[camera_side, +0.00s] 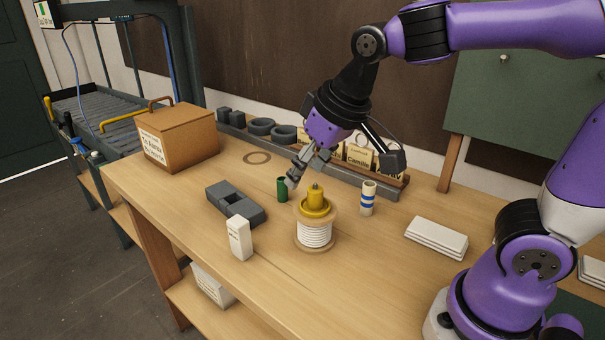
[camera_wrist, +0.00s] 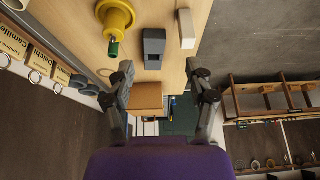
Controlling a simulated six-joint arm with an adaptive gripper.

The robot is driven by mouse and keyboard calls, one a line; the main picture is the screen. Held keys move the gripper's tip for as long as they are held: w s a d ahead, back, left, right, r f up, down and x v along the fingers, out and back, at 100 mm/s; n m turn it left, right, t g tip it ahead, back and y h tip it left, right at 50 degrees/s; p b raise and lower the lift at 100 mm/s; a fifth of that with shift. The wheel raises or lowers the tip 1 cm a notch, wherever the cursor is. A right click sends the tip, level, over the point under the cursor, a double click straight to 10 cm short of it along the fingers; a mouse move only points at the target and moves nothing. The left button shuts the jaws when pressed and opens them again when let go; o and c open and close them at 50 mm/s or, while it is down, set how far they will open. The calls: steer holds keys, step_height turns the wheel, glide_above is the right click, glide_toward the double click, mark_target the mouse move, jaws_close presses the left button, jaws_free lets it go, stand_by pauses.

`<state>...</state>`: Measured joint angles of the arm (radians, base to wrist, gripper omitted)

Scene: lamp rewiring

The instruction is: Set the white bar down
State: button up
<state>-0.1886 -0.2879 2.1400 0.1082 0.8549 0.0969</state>
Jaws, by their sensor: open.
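The white bar (camera_side: 239,239) stands upright on the wooden table near its front edge, just in front of a dark grey slotted block (camera_side: 215,194). Small print shows on its face. The bar also shows at the top of the wrist view (camera_wrist: 186,28), to the right of the grey block (camera_wrist: 154,47). My gripper (camera_side: 300,168) is open and empty. It is up and behind the bar, near a small green cylinder (camera_side: 282,188), well apart from the bar. In the wrist view its two fingers (camera_wrist: 163,72) are spread with nothing between them.
A spool with a yellow top (camera_side: 316,201) stands right of the bar, and a blue-striped white cylinder (camera_side: 368,198) beyond it. A brown box (camera_side: 177,137) is at the back left. White slabs (camera_side: 437,238) lie at right. The table front between bar and slabs is largely clear.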

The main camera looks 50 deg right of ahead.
steer(key=s+d+f, duration=0.1)
steer(key=s+d, duration=0.2)
steer(key=s, duration=0.5)
steer(key=shift+d+t, duration=0.25)
steer(key=shift+t, duration=0.05)
steer(key=shift+f, duration=0.1)
stand_by(0.5)
